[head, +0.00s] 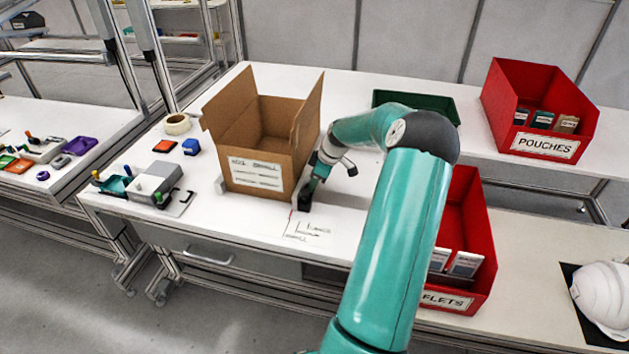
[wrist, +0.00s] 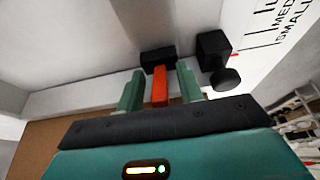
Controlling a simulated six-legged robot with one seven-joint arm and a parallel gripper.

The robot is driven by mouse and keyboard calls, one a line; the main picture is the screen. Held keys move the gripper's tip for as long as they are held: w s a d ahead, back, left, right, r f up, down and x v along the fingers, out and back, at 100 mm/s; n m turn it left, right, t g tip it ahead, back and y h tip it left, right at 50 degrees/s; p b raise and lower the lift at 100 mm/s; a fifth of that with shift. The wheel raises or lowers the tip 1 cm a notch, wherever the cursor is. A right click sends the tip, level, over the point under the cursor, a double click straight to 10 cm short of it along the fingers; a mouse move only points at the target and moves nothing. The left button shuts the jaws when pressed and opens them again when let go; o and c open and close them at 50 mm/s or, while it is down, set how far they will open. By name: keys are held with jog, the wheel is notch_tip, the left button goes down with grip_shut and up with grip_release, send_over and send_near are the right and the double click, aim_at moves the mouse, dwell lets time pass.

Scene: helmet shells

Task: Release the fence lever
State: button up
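The orange lever (wrist: 160,88) shows in the wrist view, in front of a small black block (wrist: 157,57). My gripper (wrist: 157,72) has its two green fingers on either side of the lever, with a visible gap on both sides. It is open and does not appear to touch the lever. A second black block with a round knob (wrist: 226,79) is just to the right. In the head view my gripper (head: 308,192) is low at the table beside the right front corner of the cardboard box, and the lever cannot be made out.
The open cardboard box (head: 257,172) stands close to the left of my gripper. Printed size marks (head: 308,231) lie on the white table in front. A red leaflets bin (head: 470,225) is to the right, and a green tray (head: 440,104) is behind my arm.

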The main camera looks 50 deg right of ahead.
jog(key=shift+c, duration=0.5)
grip_shut()
jog(key=shift+w+a+r+g, duration=0.1)
jog(key=shift+w+g, duration=0.05)
jog(key=shift+g, duration=0.15)
jog(key=shift+w+g+h, duration=0.15)
jog(key=shift+g+h, duration=0.25)
jog(key=shift+g, duration=0.2)
